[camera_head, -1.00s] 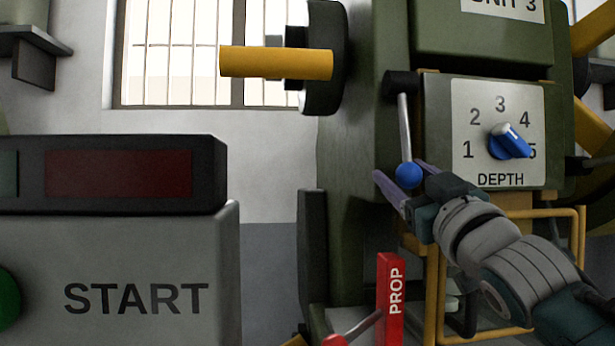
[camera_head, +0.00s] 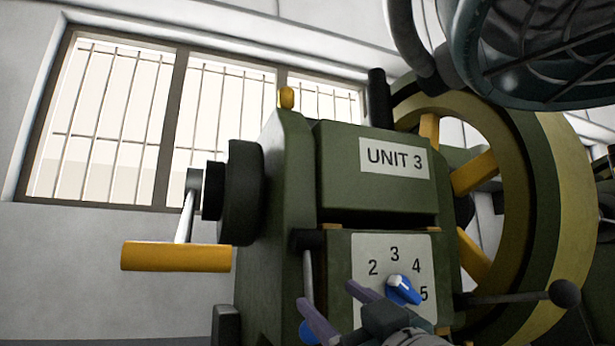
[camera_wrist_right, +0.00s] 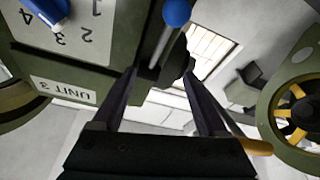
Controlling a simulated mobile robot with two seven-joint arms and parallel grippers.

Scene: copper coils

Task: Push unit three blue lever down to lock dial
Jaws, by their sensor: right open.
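Unit three is a green machine with a "UNIT 3" label (camera_head: 394,158). Its lever (camera_head: 308,272) hangs downward from a black pivot beside the depth plate, with a blue ball (camera_head: 308,333) at its lower end. The blue dial knob (camera_head: 404,290) extends toward the 5. My right gripper (camera_head: 326,294) is open around the lever's height, its fingers partly covering the plate. In the right wrist view the lever rod (camera_wrist_right: 162,45) and blue ball (camera_wrist_right: 176,13) show beyond the open fingers (camera_wrist_right: 160,72). Contact cannot be told. My left gripper is not in view.
A yellow crank handle (camera_head: 176,256) sticks out left of the machine. A large green and yellow wheel (camera_head: 535,150) stands on the right, with a black-knobbed rod (camera_head: 564,293) below it. Barred windows (camera_head: 105,130) line the wall behind.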

